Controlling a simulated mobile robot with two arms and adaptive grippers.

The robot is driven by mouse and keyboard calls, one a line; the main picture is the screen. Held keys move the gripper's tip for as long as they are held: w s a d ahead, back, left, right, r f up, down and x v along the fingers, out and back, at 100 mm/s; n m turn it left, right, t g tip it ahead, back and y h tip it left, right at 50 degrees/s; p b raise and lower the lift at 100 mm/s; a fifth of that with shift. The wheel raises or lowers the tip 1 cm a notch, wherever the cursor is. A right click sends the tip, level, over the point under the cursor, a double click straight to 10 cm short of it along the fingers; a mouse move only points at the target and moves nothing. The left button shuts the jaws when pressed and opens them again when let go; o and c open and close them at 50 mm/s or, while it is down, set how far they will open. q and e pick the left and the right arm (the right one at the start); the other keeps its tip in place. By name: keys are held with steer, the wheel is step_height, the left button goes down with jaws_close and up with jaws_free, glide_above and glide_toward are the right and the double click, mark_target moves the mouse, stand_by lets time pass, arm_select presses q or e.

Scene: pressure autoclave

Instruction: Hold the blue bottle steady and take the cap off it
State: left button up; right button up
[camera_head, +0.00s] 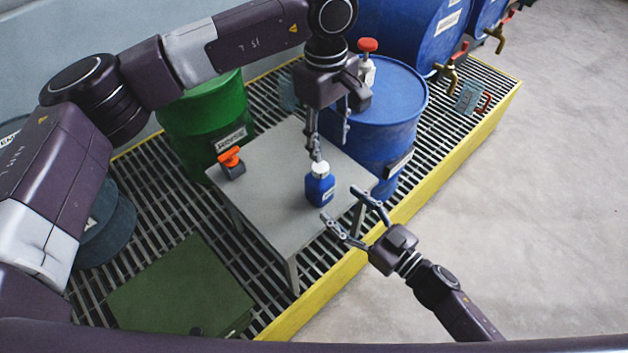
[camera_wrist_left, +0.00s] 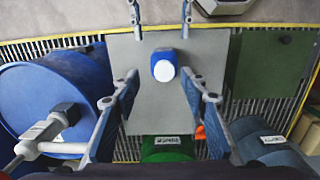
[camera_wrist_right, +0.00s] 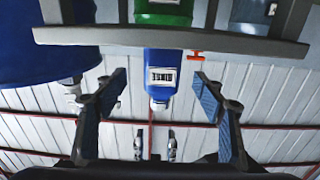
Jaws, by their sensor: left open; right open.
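The blue bottle (camera_head: 320,191) stands upright on a small grey table (camera_head: 262,212). Its white cap (camera_head: 320,169) is on it. My left gripper (camera_head: 331,142) is open above the bottle, pointing down; in the left wrist view the cap (camera_wrist_left: 164,71) lies between and beyond its fingers, untouched. My right gripper (camera_head: 341,204) is open at the table's front right edge, pointing at the bottle from the side. In the right wrist view, which is upside down, the labelled bottle (camera_wrist_right: 161,78) shows between its fingers, apart from them.
A red-topped dark item (camera_head: 231,163) sits on the table's left part. Yellow-edged grating surrounds the table. Open floor lies right.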

mark_target(320, 187)
steer(key=shift+w+a, duration=0.2)
steer(key=shift+a, duration=0.2)
steer(key=x, duration=0.7)
jaws_close()
